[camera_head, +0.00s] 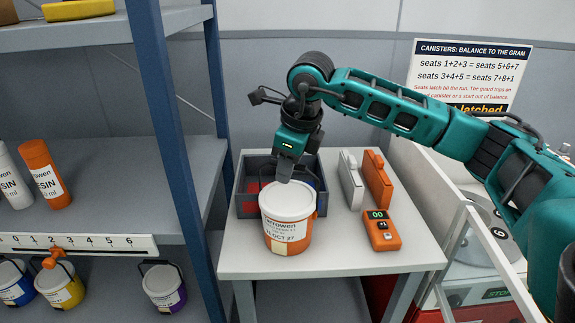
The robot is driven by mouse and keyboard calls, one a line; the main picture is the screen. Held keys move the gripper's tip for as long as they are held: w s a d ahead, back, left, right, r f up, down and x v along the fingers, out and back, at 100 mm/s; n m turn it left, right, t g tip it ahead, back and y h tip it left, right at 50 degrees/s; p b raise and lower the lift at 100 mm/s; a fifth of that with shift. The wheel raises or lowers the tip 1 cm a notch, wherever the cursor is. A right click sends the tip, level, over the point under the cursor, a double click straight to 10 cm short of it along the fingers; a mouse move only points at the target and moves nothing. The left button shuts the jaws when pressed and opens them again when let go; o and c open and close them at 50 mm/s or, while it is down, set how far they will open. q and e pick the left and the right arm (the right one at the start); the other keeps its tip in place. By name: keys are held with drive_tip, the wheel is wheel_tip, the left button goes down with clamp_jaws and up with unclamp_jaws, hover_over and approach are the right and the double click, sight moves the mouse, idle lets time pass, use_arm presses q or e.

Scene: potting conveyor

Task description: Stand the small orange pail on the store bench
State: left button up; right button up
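The orange pail (285,231) has a white lid and a white label with dark print. It is upright at the front left of the small white-topped bench (350,240), in front of a dark tray. Its base appears to be on the bench top, though a small gap cannot be ruled out. My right gripper (284,176) points down over the pail's lid, with its tips at or just above the back of the lid. The fingers are seen edge-on, so their opening and any grip on a handle are unclear. My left gripper is out of view.
A dark divided tray (247,206), grey and orange flat cases (376,180) and an orange handheld meter (381,231) share the bench. A blue-post shelf (185,150) with bottles and several pails stands left. A glass-guarded machine (470,262) is at right.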

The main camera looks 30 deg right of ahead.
drive_tip(key=o, duration=0.4)
drive_tip(key=v, duration=1.2)
drive_tip(key=shift+r+p, duration=0.2)
drive_tip(key=shift+p, duration=0.1)
